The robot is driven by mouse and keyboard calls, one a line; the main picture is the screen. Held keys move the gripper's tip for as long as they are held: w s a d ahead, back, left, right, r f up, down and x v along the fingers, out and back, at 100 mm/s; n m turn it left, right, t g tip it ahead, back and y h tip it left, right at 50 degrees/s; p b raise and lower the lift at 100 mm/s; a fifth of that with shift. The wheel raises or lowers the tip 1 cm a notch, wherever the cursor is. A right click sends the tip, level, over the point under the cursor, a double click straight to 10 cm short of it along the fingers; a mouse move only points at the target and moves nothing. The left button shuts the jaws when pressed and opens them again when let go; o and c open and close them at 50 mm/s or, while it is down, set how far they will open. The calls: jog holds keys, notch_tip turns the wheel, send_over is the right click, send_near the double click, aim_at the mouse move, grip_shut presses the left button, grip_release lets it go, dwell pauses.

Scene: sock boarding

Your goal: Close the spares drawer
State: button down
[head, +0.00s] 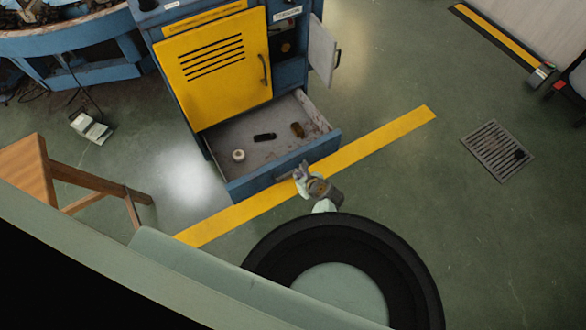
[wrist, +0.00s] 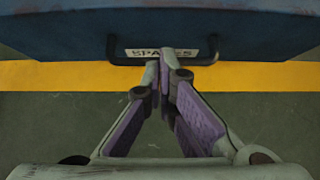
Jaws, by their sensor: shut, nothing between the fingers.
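The spares drawer (head: 285,161) is pulled out from the bottom of the blue cabinet in the head view. A roll of tape, a dark object and a brown object lie inside it. In the wrist view its blue front (wrist: 60,37) carries a label partly reading "SPARES" (wrist: 143,53) and a dark bar handle (wrist: 113,54). My gripper (head: 299,172) is shut and empty at the drawer front. In the wrist view its fingertips (wrist: 166,66) meet in front of the label, between the handle's two ends. I cannot tell whether they touch the handle or the front.
The blue cabinet has a yellow door (head: 214,75) above the drawer and a small pale door (head: 322,50) standing open at the right. A wooden stool (head: 85,183) stands at the left. A yellow floor stripe (head: 385,135) runs under the drawer front. The floor to the right is clear around a drain grate (head: 492,147).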

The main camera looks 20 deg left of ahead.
aim_at(288, 165)
jog(key=shift+w+a, duration=0.65)
jog(key=shift+a, duration=0.2)
jog(key=shift+w+a, duration=0.65)
jog(key=shift+a, duration=0.15)
